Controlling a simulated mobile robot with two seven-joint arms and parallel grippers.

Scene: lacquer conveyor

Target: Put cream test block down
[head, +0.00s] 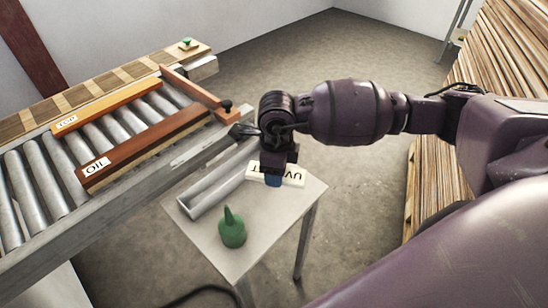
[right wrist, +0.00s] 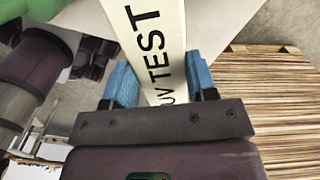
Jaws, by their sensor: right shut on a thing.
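The cream test block (head: 293,179) with black "UV TEST" lettering is at the small pale table (head: 268,220), near its back edge. My right gripper (head: 274,180) points down and is shut on the block, across its middle, hiding part of the lettering. In the right wrist view the block (right wrist: 160,35) runs between the two blue fingers (right wrist: 160,82). I cannot tell whether the block touches the tabletop or hangs just above it. My left gripper is not in view.
A green bottle (head: 232,232) stands near the front. Stacked wood (head: 500,60) stands right.

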